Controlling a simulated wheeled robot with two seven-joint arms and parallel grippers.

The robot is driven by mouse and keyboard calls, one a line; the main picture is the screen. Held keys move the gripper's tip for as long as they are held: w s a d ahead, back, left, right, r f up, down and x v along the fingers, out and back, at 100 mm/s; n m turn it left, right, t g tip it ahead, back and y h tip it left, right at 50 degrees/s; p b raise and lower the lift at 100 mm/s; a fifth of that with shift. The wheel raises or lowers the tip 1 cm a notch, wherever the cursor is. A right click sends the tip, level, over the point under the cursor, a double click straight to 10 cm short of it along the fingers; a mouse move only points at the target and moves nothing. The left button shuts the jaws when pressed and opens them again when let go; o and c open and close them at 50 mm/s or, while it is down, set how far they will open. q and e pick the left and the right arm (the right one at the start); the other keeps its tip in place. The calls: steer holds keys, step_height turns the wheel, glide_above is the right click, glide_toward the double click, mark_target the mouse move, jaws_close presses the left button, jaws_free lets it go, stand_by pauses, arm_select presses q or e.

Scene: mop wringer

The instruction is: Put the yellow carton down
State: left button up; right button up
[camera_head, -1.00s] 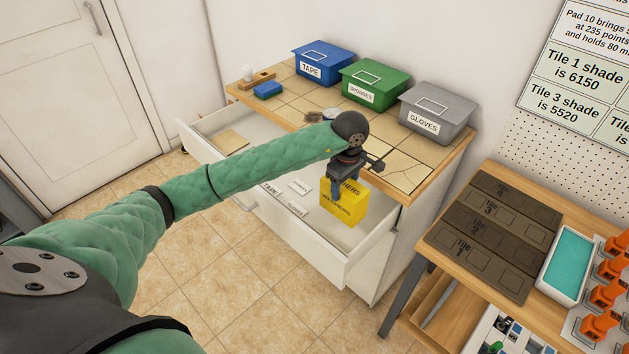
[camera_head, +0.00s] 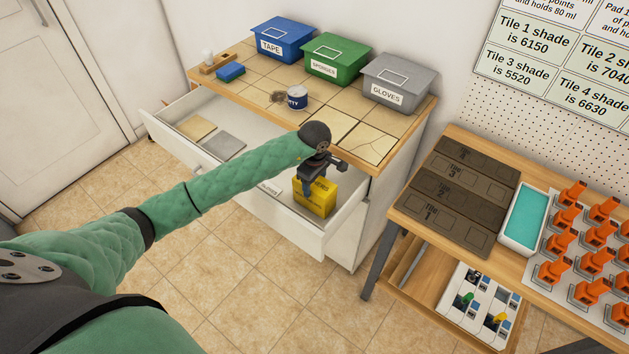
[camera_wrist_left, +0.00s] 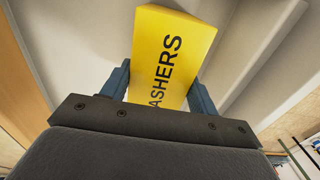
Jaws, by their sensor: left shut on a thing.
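The yellow carton (camera_head: 316,199) is at the right end of the open white drawer (camera_head: 300,231) in the head view. My left gripper (camera_head: 313,187) is shut on it from above. In the left wrist view the carton (camera_wrist_left: 172,48) stands between the two blue-grey fingers (camera_wrist_left: 160,90), with lettering ending in "ASHERS" on its face. I cannot tell whether its underside touches the drawer floor. My right gripper is not in view.
Blue, green and grey bins (camera_head: 398,80) and a tin (camera_head: 297,98) stand on the tiled counter above. A workbench (camera_head: 400,217) with dark tiles stands at right.

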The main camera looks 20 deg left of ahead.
arm_select(q)
steer(key=shift+f, duration=0.1)
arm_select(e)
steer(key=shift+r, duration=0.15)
arm_select(q)
steer(key=o, duration=1.6)
steer(key=shift+c, duration=0.2)
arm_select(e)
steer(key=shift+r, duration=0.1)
arm_select(q)
steer(key=shift+r, duration=0.2)
